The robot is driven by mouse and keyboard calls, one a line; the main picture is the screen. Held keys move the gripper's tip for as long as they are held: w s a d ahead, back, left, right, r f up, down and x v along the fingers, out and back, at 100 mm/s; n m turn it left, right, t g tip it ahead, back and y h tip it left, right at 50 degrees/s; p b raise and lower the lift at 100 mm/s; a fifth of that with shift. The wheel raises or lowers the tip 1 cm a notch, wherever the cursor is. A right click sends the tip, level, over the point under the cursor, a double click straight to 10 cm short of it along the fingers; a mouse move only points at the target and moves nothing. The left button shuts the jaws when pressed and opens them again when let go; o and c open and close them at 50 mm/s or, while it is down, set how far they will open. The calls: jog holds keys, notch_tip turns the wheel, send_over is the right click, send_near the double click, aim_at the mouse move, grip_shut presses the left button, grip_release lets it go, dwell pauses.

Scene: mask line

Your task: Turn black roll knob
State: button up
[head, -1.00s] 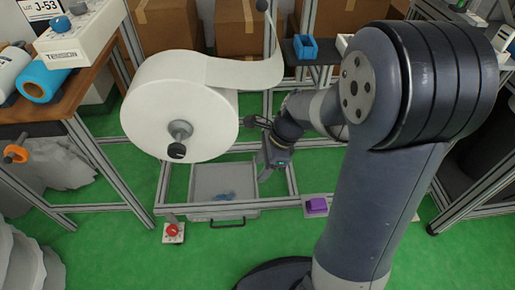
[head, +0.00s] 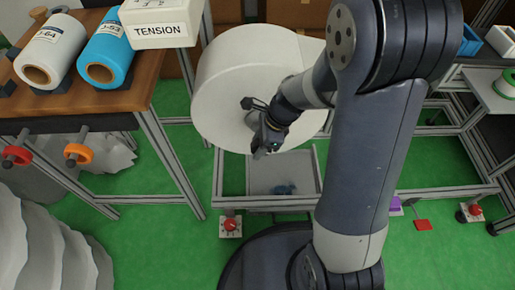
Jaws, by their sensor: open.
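A large white roll (head: 212,90) hangs in a metal frame, its round face towards me. In the head view my arm crosses in front of its right part. A bit of the grey hub (head: 250,118) shows beside the gripper. The black knob at the hub is hidden behind my gripper, and I cannot tell whether the fingers touch it.
A grey tray (head: 262,178) with a blue item lies below the roll. A red button (head: 230,225) stands on the floor in front. A wooden bench (head: 125,98) at left holds white and blue rolls and the TENSION box (head: 158,30). Red and orange knobs project from it.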

jog(key=shift+a+f, duration=0.2)
jog(key=shift+f, duration=0.35)
jog(key=shift+s, duration=0.1)
jog(key=c, duration=0.9)
